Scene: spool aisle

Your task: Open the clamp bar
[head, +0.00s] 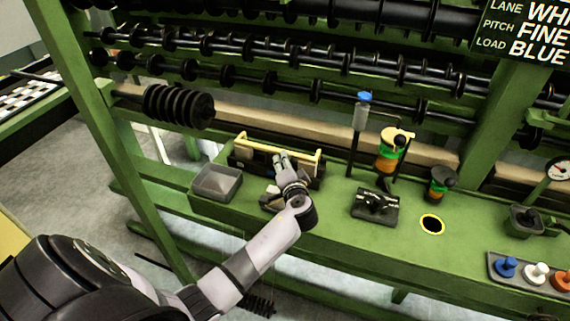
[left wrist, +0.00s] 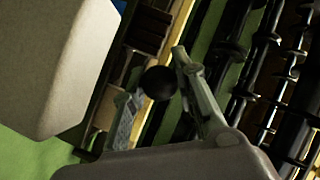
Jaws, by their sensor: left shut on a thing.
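The clamp bar (head: 258,147) is a pale yellow bar across the top of a dark fixture on the green bench in the head view. My left gripper (head: 281,159) reaches in from the front, with its fingertips at the middle of the bar. In the left wrist view, a round black knob (left wrist: 158,83) sits between the two fingers of my left gripper (left wrist: 156,88), which is shut on it. The fingers and hand hide part of the fixture. I cannot tell how the knob joins the bar. My right gripper is not in view.
A grey open tray (head: 217,183) stands left of the fixture. To the right are a black block (head: 376,204), an orange-and-green spool (head: 391,150) and a yellow-ringed hole (head: 432,224). Black roller rods (head: 250,55) run above the bench.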

